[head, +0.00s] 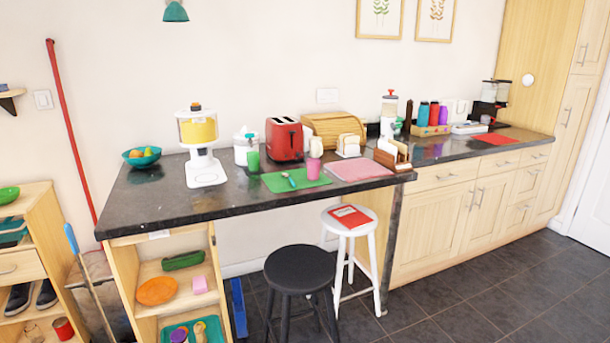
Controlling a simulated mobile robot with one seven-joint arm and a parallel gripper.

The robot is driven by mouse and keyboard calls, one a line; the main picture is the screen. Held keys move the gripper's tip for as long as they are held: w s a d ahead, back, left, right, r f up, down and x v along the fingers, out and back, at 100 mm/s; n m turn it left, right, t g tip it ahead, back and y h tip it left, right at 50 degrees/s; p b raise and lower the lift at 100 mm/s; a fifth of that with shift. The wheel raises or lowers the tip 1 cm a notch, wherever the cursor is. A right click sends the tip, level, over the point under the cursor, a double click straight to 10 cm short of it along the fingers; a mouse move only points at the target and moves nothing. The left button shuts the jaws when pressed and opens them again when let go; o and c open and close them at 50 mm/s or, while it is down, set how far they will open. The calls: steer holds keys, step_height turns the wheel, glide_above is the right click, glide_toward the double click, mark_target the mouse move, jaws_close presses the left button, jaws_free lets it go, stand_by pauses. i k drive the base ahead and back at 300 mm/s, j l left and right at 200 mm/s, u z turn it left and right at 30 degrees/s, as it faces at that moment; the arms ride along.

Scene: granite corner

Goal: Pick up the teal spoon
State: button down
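A small teal spoon (290,181) lies on a green mat (312,184) on the dark countertop, in the head view. Its length runs at a slant across the left part of the mat. It looks uncovered, with nothing on top of it. My gripper is not in the head view.
A pink cup (313,168) stands on the mat's back edge, right of the spoon. A red toaster (284,139), a green cup (253,161) and a white juice dispenser (203,171) stand nearby. A black stool (301,268) and a white stool (346,218) stand before the counter.

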mark_target(285, 174)
steer(key=i+z, duration=0.1)
steer(key=i, duration=0.45)
steer(key=i+j+z, duration=0.15)
steer(key=i, duration=0.4)
steer(key=i+j+z, duration=0.1)
steer(key=i, duration=0.45)
steer(key=i+j+z, duration=0.15)
steer(key=i, duration=0.4)
